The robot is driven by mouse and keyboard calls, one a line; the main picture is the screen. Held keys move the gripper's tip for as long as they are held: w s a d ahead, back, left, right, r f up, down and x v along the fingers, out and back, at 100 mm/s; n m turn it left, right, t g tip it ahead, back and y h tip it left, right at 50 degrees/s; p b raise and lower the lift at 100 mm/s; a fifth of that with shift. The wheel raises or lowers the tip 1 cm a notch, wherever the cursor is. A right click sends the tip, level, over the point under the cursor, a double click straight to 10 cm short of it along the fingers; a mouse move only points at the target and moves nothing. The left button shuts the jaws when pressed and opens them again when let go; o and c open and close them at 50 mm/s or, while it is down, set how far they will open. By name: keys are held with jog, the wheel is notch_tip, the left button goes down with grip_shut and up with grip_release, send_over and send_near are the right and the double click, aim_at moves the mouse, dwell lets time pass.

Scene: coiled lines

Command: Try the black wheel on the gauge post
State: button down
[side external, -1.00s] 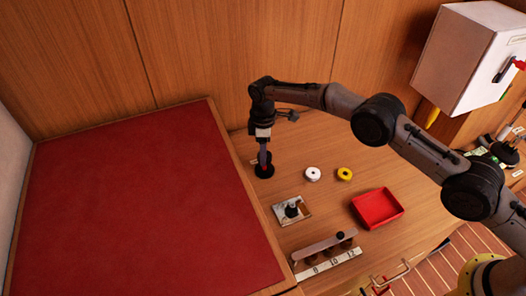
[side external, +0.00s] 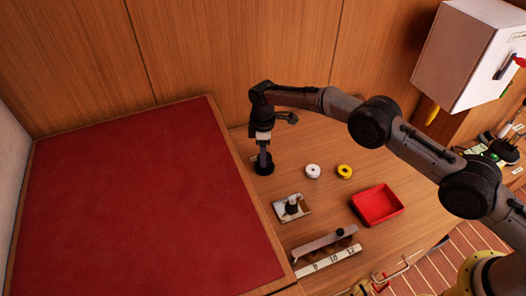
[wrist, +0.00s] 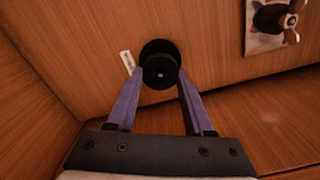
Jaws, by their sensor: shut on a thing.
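The black wheel (side external: 264,168) is at the back left of the wooden bench, under my gripper (side external: 264,154). In the wrist view the black wheel (wrist: 160,66) sits between the two purple fingers of my gripper (wrist: 160,78), which are shut on it. I cannot tell whether it touches the bench. The gauge post (side external: 291,205) is a short dark post on a pale plate, in front and to the right of the wheel. The plate with the post also shows at the upper right of the wrist view (wrist: 270,18).
A white wheel (side external: 313,171) and a yellow wheel (side external: 344,171) lie right of my gripper. A red tray (side external: 377,205) is farther right. A raised red panel (side external: 140,200) borders the bench on the left. A small label (wrist: 127,62) lies beside the black wheel.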

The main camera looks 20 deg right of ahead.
jog(key=shift+f, duration=0.35)
jog(key=shift+c, duration=1)
grip_release()
jog(key=shift+r, duration=0.15)
jog(key=shift+r, duration=2.9)
notch_tip(320, 180, up, 12)
